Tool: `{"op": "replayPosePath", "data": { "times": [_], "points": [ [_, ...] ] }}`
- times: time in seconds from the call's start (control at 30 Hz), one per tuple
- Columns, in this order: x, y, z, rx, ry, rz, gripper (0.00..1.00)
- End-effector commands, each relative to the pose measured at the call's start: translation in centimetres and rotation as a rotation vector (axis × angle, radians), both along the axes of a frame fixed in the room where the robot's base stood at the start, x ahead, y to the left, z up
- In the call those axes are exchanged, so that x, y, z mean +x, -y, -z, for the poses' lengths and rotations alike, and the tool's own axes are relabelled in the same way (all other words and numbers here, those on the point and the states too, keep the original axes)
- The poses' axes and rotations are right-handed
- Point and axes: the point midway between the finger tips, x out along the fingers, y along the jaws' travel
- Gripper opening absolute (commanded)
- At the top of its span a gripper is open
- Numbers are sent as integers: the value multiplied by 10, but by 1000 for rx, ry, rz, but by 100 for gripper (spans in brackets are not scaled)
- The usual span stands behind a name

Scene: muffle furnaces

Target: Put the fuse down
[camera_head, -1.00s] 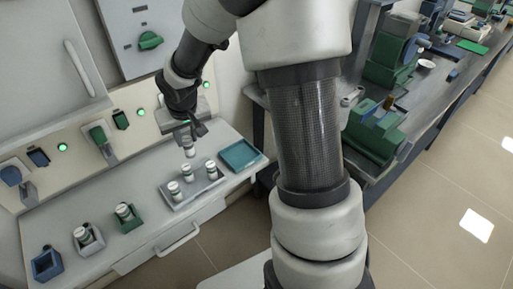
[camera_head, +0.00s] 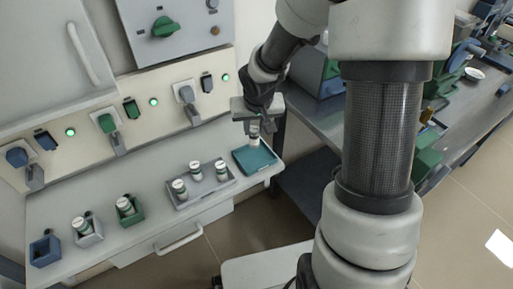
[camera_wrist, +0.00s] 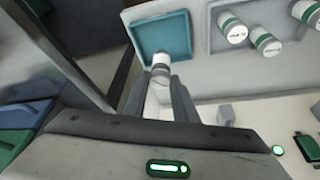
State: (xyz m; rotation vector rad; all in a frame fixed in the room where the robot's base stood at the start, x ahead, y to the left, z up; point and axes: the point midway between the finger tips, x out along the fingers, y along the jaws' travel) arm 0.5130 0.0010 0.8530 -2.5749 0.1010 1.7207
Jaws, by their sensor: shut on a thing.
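My gripper (camera_head: 254,128) is shut on a white fuse (camera_head: 254,139) and holds it upright above the teal tray (camera_head: 266,166) at the right end of the white bench. In the wrist view the fuse (camera_wrist: 160,72) sits between the two fingers (camera_wrist: 160,92), its end in front of the near edge of the teal tray (camera_wrist: 184,32). I cannot tell whether the fuse touches the tray. Three more white fuses with green bands (camera_head: 195,172) stand in a grey tray (camera_head: 186,203) just left of the teal one.
A green holder (camera_head: 132,218), a grey holder (camera_head: 91,238) and a blue holder (camera_head: 45,257) stand further left; the green and grey ones hold fuses. A panel with levers (camera_head: 107,124) and green lights rises behind. A grey workbench (camera_head: 312,108) stands to the right.

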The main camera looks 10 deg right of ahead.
Motion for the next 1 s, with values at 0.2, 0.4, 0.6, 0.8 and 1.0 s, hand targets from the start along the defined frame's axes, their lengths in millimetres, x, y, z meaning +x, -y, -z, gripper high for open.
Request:
{"op": "replayPosePath", "data": {
  "times": [0.2,0.4,0.6,0.8,1.0],
  "points": [
    [0,-1,28,1,-1,0,2],
    [0,0,58,0,-1,0,2],
    [0,0,60,0,0,0,2],
    [0,0,63,0,0,0,2],
    [0,0,64,0,0,1,44]
  ]
}}
